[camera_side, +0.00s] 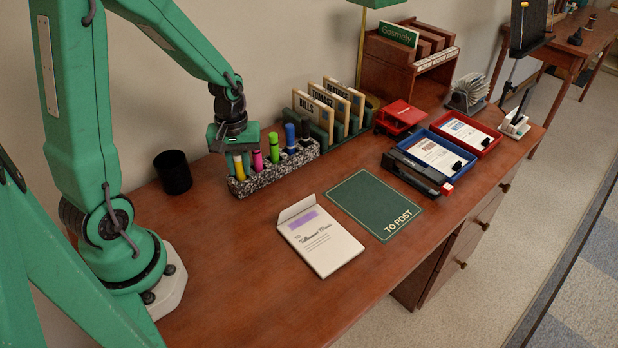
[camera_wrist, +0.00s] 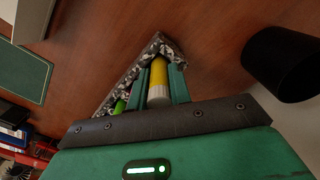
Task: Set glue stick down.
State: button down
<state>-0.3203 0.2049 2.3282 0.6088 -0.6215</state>
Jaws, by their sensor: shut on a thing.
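The glue stick (camera_side: 239,167) is a yellow cylinder at the left end of the speckled pen holder (camera_side: 277,174). It also shows in the wrist view (camera_wrist: 159,82), with a pale ribbed end towards me. My gripper (camera_side: 236,150) is above that end of the holder, pointing down, and shut on the glue stick. In the wrist view, the two green fingers (camera_wrist: 159,88) stand on either side of it. The stick looks upright in or just over the end slot. Its lower end is hidden, so I cannot tell how deep it sits.
Pink (camera_side: 256,160), green (camera_side: 274,148) and blue (camera_side: 290,134) markers stand in the holder. A black cup (camera_side: 173,172) is to the left. A notepad (camera_side: 320,242) and green mat (camera_side: 374,204) lie in front. A file rack (camera_side: 325,118) is behind right. The desk front left is clear.

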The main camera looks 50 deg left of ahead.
jog(key=shift+f, duration=0.25)
jog(key=c, duration=1.3)
grip_release()
notch_tip(320, 180, up, 12)
jog(key=shift+r, duration=0.1)
jog(key=shift+r, duration=0.1)
jog(key=shift+s+d+r+m+t, duration=0.95)
jog(key=shift+s+d+r+m, duration=0.3)
jog(key=shift+d+m, duration=0.5)
jog(key=shift+s+d+r+m+t, duration=0.9)
jog(key=shift+s+d+r+m, duration=0.55)
jog(key=shift+m, duration=0.4)
jog(key=shift+s+d+r+m+t, duration=0.95)
jog(key=shift+s+d+r+m, duration=0.15)
jog(key=shift+d+m, duration=0.7)
